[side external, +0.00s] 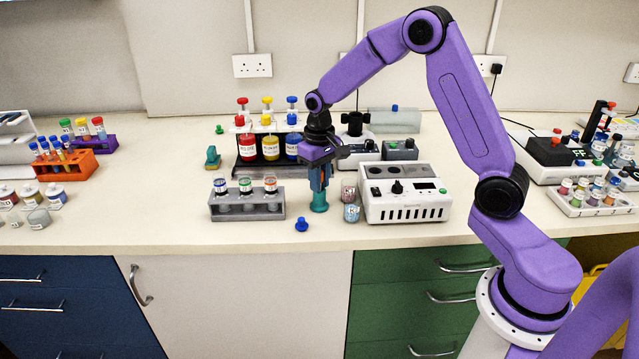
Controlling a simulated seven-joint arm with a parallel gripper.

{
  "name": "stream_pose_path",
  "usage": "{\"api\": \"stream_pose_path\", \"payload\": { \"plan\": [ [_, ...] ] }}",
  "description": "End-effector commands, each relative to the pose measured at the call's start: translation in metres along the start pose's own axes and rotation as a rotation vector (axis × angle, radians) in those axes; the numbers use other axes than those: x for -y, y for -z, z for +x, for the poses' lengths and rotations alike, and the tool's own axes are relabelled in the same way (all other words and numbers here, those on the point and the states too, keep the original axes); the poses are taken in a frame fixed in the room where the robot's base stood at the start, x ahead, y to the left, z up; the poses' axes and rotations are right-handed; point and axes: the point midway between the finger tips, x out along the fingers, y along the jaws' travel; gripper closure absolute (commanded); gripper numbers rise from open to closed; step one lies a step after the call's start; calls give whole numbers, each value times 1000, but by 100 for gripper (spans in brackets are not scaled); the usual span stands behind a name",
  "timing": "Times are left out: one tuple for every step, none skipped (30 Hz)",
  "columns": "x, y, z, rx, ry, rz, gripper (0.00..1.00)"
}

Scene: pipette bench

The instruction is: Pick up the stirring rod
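My gripper (318,183) points straight down over the bench, between the grey vial rack and the white heater box. Its fingertips are at a teal upright piece (319,204) with a round base that stands on the bench. I cannot tell whether the fingers touch or grip this piece. I cannot clearly make out a stirring rod; it may be hidden by the gripper or too small to see.
A grey rack (246,209) with capped vials is just left of the gripper. A blue knob-like piece (301,225) lies in front. Two small jars (351,213) and the white heater box (405,208) are close on the right. Red, yellow and blue bottles (270,148) stand behind.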

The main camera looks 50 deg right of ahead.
Motion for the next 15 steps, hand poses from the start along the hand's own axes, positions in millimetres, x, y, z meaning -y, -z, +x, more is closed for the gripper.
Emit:
{"api": "stream_pose_path", "payload": {
  "plan": [
    [0,0,-2,-1,0,0,100],
    [0,0,-3,-2,0,0,100],
    [0,1,-5,-3,0,0,100],
    [0,1,-7,-3,0,0,100],
    [0,1,-8,-2,0,0,100],
    [0,0,-11,-2,0,0,100],
    [0,0,-13,-2,0,0,100],
    [0,1,-14,-2,0,0,100],
    [0,1,-17,-3,0,0,100],
    [0,1,-19,-3,0,0,100],
    [0,1,-21,-2,0,0,100],
    [0,0,-23,-2,0,0,100],
    [0,0,-25,-2,0,0,100],
    [0,0,-26,-2,0,0,100],
    [0,1,-29,-3,0,0,100]
  ]
}}
